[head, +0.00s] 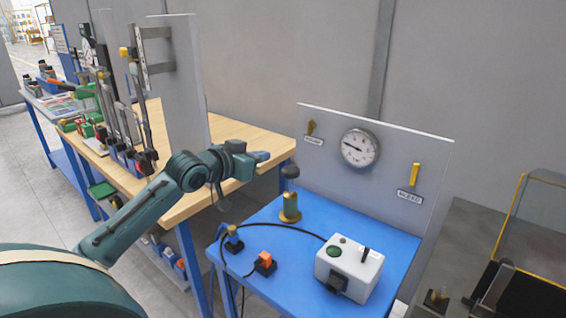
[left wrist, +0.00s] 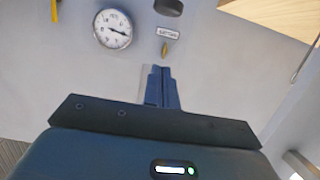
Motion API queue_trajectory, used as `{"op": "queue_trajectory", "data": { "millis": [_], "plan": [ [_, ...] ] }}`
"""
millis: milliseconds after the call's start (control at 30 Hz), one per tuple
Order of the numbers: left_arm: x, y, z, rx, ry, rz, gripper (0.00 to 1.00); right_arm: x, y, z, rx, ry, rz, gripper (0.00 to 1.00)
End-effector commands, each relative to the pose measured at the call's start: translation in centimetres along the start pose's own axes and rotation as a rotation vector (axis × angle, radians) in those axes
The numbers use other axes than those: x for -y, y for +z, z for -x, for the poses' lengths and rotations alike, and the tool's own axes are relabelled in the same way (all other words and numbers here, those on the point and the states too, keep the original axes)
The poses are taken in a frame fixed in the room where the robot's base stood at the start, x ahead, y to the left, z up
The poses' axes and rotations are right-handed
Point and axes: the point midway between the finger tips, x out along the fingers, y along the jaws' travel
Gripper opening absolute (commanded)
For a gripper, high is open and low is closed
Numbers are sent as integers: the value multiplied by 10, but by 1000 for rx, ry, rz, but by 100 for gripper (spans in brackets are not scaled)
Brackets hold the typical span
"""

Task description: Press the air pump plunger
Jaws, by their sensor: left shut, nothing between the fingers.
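The air pump (head: 290,208) is a brass cylinder standing upright near the back left of the blue table. Its plunger has a dark round knob (head: 290,171), raised above the cylinder. The dark round shape at the top of the left wrist view looks like this knob (left wrist: 168,7). My left gripper (head: 263,156) is shut and empty, in the air to the left of the knob and a little higher in the picture. Its closed blue fingers also show in the left wrist view (left wrist: 161,75), apart from the knob. My right gripper is not in view.
A blue table (head: 268,222) carries a white control box (head: 349,268), an orange button (head: 265,260) and a black cable. Behind it stands a grey panel with a dial gauge (head: 360,148) and a yellow handle (head: 414,174). A wooden workbench (head: 240,140) is on the left.

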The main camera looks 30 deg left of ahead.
Motion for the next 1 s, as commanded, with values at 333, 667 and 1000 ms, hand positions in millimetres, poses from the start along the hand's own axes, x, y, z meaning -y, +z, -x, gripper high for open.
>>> {"op": "queue_trajectory", "data": {
  "millis": [333, 667, 1000],
  "plan": [
    [1, -3, -15, -4, -1, 2, 0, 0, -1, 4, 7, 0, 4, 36],
    [0, -4, -79, -3, 0, 4, 0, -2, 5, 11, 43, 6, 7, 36],
    [0, 30, -108, 3, 0, -1, 0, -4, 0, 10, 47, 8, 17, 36]
  ]
}}
